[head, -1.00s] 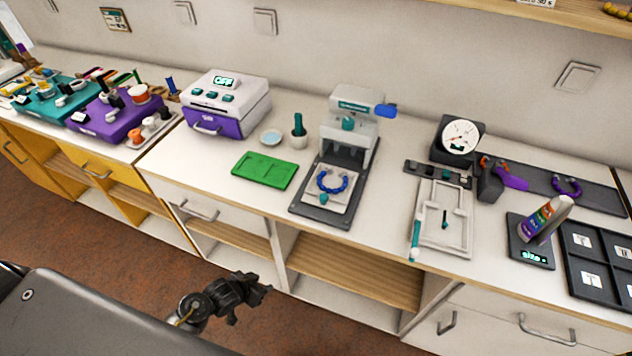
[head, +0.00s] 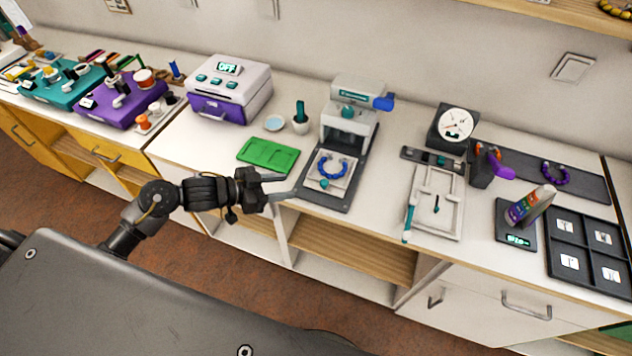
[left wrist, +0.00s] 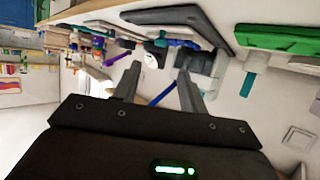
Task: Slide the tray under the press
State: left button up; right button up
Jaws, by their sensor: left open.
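The press (head: 352,112) is white with a teal label and a blue handle, standing on a dark grey base (head: 327,203) on the counter. A white tray (head: 333,166) with a ring of blue beads (head: 333,178) lies on that base, in front of the press head. A teal knob (head: 323,184) is at the tray's front edge. My left gripper (head: 289,187) is open and empty, left of the base's front edge, with its fingers pointing toward the tray side. The left gripper (left wrist: 158,78) also shows open in the left wrist view. My right gripper is not in view.
A white frame jig (head: 434,202) and a dial gauge (head: 454,127) stand to the right. The counter's front edge runs below the gripper.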

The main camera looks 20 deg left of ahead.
aim_at(321, 182)
pick_arm(q)
jog(key=p+x, duration=0.1)
jog(key=x, duration=1)
jog(key=shift+f, duration=0.1)
jog(key=shift+c, duration=0.4)
jog(key=shift+a, duration=0.1)
grip_shut()
